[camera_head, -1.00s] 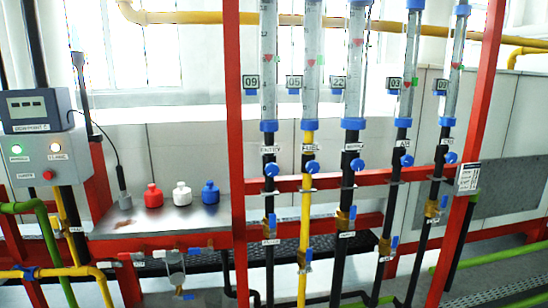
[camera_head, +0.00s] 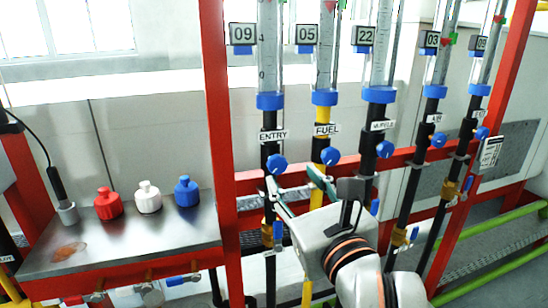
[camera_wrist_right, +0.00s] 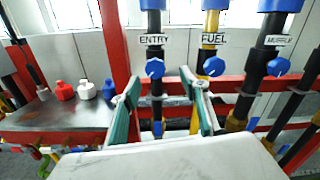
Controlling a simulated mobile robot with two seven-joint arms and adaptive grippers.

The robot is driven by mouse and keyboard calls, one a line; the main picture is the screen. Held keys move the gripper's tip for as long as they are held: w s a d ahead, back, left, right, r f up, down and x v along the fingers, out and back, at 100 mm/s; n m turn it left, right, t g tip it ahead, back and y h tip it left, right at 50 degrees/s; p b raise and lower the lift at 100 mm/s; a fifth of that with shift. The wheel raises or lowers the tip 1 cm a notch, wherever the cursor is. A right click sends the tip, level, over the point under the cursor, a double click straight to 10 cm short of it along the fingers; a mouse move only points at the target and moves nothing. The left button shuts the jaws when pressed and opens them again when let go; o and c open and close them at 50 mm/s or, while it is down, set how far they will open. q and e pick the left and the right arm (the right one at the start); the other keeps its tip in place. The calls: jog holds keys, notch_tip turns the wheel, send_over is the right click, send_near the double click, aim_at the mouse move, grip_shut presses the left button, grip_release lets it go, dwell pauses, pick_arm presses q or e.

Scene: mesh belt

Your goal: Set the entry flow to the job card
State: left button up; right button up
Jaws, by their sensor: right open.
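The entry flow tube (camera_head: 268,62) is clear with a blue collar and stands at the left of a row of tubes. Its plate (camera_head: 242,35) reads 09. The blue entry knob (camera_head: 276,163) sits below the ENTRY label and also shows in the right wrist view (camera_wrist_right: 155,68). My right gripper (camera_head: 292,178) is open and empty, its fingers just below and right of the entry knob in the head view. In the right wrist view, the fingers (camera_wrist_right: 160,84) spread either side of the entry pipe, the knob apart between and above the tips. A white card (camera_head: 489,152) hangs on the right red post; its text is unreadable. My left gripper is out of view.
The blue fuel knob (camera_head: 330,156) is close to my right gripper's other finger. A red post (camera_head: 218,130) stands left of the entry pipe. Red (camera_head: 108,204), white (camera_head: 148,197) and blue (camera_head: 187,191) bottles stand on a metal shelf (camera_head: 110,250).

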aim_at(279, 168)
jog(key=shift+y, duration=0.3)
jog(key=x, duration=0.7)
jog(key=shift+w+a+f+b, duration=0.15)
jog(key=shift+a+f+b, duration=0.1)
jog(key=shift+a+b, duration=0.2)
jog(key=c, duration=1.1)
